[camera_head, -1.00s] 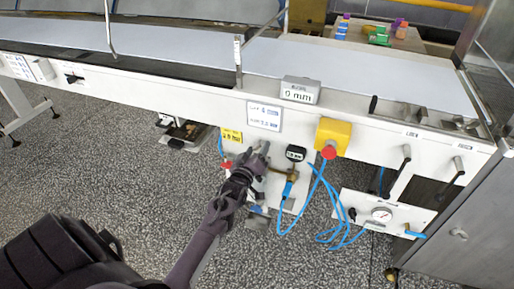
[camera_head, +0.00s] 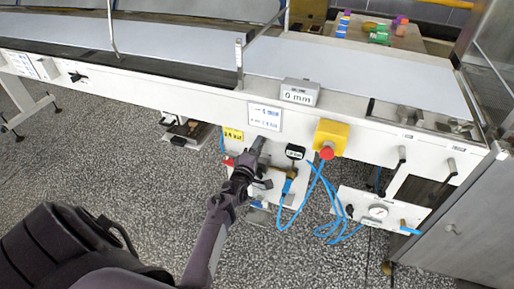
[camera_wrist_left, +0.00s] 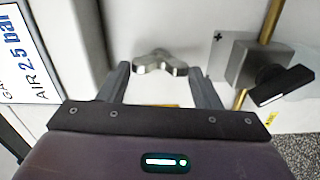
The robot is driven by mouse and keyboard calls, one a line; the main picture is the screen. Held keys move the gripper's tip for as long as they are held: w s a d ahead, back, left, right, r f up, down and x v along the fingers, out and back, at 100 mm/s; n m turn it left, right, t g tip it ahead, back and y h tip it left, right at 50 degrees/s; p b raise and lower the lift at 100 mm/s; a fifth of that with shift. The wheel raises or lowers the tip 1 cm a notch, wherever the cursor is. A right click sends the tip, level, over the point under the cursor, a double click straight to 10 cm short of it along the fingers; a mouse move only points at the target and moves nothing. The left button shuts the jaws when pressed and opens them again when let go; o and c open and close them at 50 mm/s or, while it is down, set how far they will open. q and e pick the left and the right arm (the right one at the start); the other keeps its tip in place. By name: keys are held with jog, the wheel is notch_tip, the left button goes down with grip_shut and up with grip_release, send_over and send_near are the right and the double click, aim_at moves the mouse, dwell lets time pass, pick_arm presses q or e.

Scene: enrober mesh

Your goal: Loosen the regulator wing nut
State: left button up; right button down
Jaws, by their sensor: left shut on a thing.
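The wing nut (camera_wrist_left: 160,62) is a grey metal two-lobed piece in front of the white panel, seen in the left wrist view. My left gripper (camera_wrist_left: 163,76) has one finger on each side of it and is shut on it. In the head view my left gripper (camera_head: 257,150) reaches up to the panel under the machine's front rail, and the wing nut is hidden there by the fingers. My right gripper is not in view.
A grey block with a black knob (camera_wrist_left: 270,84) and a brass rod stands right of the wing nut. A yellow box with a red button (camera_head: 328,150), blue hoses (camera_head: 310,205) and a dial gauge panel (camera_head: 378,211) lie to the right. Speckled floor is open below.

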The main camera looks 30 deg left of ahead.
pick_arm(q)
jog(key=shift+n, duration=0.6)
jog(key=o, duration=1)
jog(key=p+v, duration=0.5)
jog(key=v, duration=0.2)
jog(key=shift+s, duration=0.4)
jog(key=shift+d+f, duration=0.1)
jog(key=shift+d, duration=0.05)
